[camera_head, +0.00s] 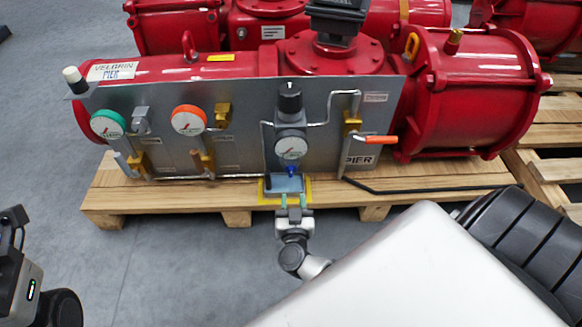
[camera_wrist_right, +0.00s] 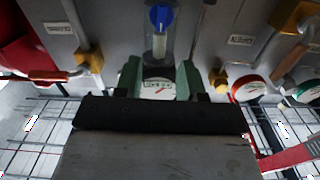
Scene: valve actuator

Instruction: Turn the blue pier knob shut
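The blue knob (camera_head: 291,170) sits at the bottom of a regulator, under its round white gauge (camera_head: 291,148), on the grey panel marked PIER. In the right wrist view the blue knob (camera_wrist_right: 160,17) is near the top, at the end of a clear bowl. My right gripper (camera_head: 293,202) is just below and in front of the knob in the head view. In the wrist view its green fingers (camera_wrist_right: 158,78) are spread apart, with the gauge showing between them. I see no contact with the knob. Only part of my left arm shows, at the left edge; its fingers are not visible.
Green (camera_head: 107,124) and orange (camera_head: 188,120) gauges, brass valves and an orange lever (camera_head: 378,139) are on the panel.

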